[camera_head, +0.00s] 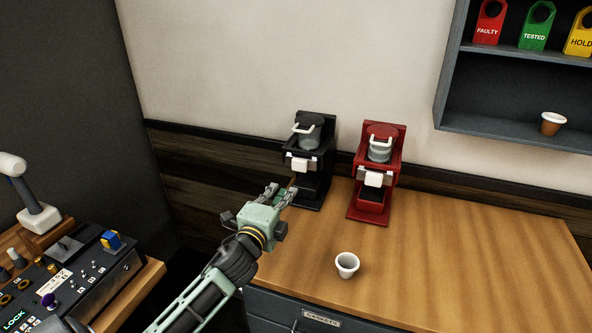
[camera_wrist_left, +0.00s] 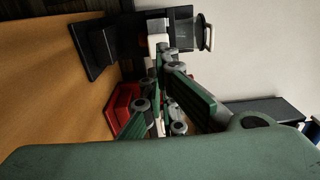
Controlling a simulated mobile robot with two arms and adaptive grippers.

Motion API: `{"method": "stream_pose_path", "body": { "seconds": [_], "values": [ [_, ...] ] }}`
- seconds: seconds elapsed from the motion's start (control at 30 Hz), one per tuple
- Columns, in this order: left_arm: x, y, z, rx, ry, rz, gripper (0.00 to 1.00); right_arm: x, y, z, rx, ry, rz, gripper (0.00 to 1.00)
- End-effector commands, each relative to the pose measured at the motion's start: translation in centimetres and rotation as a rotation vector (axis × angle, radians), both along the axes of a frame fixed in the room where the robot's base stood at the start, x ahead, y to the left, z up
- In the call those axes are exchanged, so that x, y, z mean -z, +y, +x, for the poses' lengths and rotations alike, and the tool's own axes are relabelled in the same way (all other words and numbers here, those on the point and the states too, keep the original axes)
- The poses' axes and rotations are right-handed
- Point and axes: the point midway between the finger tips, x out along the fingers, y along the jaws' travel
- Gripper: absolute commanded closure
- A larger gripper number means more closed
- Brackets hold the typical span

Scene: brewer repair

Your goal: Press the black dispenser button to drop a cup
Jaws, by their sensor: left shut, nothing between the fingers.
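The black dispenser (camera_head: 324,160) stands upright at the back of the wooden counter. It has a grey vessel with a white handle on top and a white block (camera_head: 300,163) on its front. My left gripper (camera_head: 281,195) is shut and empty, in front of the dispenser's lower left side. In the left wrist view the black dispenser (camera_wrist_left: 102,48) appears sideways, and the fingertips (camera_wrist_left: 163,62) are close to its white block (camera_wrist_left: 158,27). I cannot tell whether they touch. A white cup (camera_head: 347,266) stands upright on the counter. My right gripper is not in view.
A similar red machine (camera_head: 356,203) stands just right of the black one. A wall shelf (camera_head: 500,133) holds tags and a brown cup (camera_head: 551,124). A control panel (camera_head: 90,290) is at lower left. The counter's right side (camera_head: 470,255) is clear.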

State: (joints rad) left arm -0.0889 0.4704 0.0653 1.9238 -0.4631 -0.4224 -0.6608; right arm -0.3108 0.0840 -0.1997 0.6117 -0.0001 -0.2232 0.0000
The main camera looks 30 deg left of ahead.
Motion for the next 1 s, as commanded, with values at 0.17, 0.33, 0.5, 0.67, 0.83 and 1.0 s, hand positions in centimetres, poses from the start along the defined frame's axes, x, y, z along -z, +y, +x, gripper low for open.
{"method": "stream_pose_path", "body": {
  "seconds": [0.17,0.33,0.5,0.67,0.83,1.0],
  "values": [
    [-0.4,0.9,3.7,-0.003,-0.001,-0.002,1.0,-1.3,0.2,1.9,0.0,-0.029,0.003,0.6],
    [-0.3,1.7,6.9,-0.001,-0.001,-0.002,1.0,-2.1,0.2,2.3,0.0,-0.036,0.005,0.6],
    [-0.3,2.2,9.3,-0.001,-0.001,-0.003,1.0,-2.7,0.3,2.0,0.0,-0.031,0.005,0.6],
    [-0.1,2.6,10.5,-0.001,0.0,-0.001,1.0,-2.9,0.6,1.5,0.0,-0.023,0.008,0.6],
    [0.0,2.6,11.0,0.0,0.0,-0.001,1.0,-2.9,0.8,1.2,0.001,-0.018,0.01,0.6],
    [0.0,2.6,11.0,0.0,0.0,0.0,1.0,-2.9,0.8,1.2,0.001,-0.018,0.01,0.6]
  ]
}}
